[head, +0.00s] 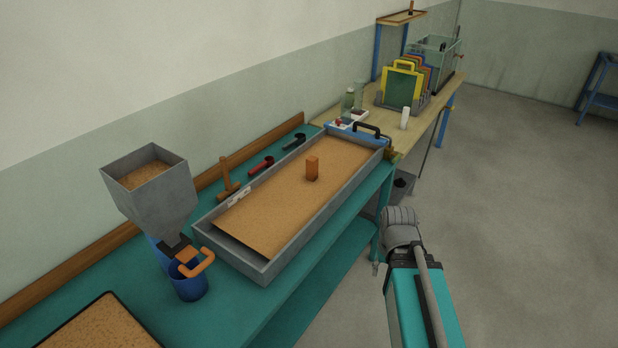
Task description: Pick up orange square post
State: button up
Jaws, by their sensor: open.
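The orange square post (312,169) stands upright on the sand in a long grey tray (236,261), a little right of the tray's middle. Nothing touches its sides, and its top and near faces are in plain view. My gripper is not in view; only parts of my own body show at the lower right, apart from the tray.
The tray lies on a teal bench (290,283). A grey hopper (155,196) and a blue cup (188,284) stand left of it. Hand tools lie behind it. A black handle (367,129) rises at its far end. Open floor lies right.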

aim_at(312, 161)
jog(key=u, duration=0.5)
jog(key=k, duration=1.2)
jog(key=u, duration=0.1)
jog(key=i, duration=0.75)
jog(key=z, duration=0.9)
jog(key=i, duration=1.4)
jog(key=z, duration=0.05)
